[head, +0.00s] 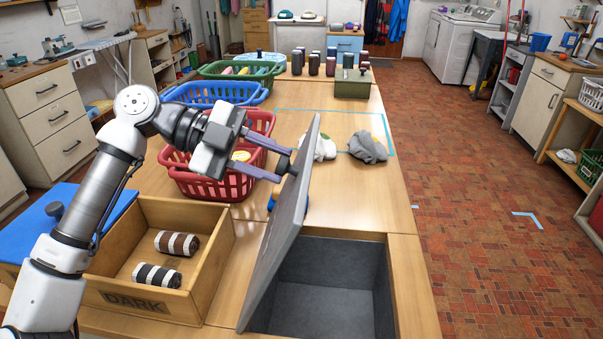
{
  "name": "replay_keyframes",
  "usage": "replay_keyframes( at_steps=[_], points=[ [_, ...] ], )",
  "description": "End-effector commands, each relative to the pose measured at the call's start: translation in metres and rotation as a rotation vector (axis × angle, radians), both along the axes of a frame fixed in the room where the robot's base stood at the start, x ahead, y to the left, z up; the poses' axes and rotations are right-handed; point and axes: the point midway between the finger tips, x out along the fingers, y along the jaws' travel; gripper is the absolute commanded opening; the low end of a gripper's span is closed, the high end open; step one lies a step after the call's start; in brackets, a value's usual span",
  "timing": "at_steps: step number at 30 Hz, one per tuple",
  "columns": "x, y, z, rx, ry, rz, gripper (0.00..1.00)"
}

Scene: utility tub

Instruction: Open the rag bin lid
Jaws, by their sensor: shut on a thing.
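The rag bin (345,262) is a grey-lined square well set in the wooden counter at the front. Its flat grey lid (288,232) stands steeply raised along the well's left side, top edge leaning right, so the well is uncovered. My gripper (284,165) reaches in from the left. Its two fingers straddle a small dark part at the lid's left face near the top, and it is shut on the lid there. The exact grip is small and partly hidden by the lid.
A wooden box marked DARK (205,240) with two striped rolls stands left of the lid. A red basket (180,183) is behind my gripper. White and grey cloths (368,147) lie beyond the lid in a blue-taped area (391,138). Open floor lies to the right.

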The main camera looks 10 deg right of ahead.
Motion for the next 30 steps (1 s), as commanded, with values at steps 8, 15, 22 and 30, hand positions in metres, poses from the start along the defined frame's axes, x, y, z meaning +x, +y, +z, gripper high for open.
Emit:
replay_keyframes(
  at_steps=[8, 15, 22, 30],
  points=[
    [0.007, 0.024, 0.003, -0.096, 0.029, 0.000, 0.00],
    [0.009, 0.030, 0.003, -0.118, 0.036, -0.002, 0.00],
    [0.009, 0.030, 0.003, -0.118, 0.037, -0.002, 0.00],
    [0.009, 0.030, 0.003, -0.117, 0.036, -0.001, 0.52]
  ],
)
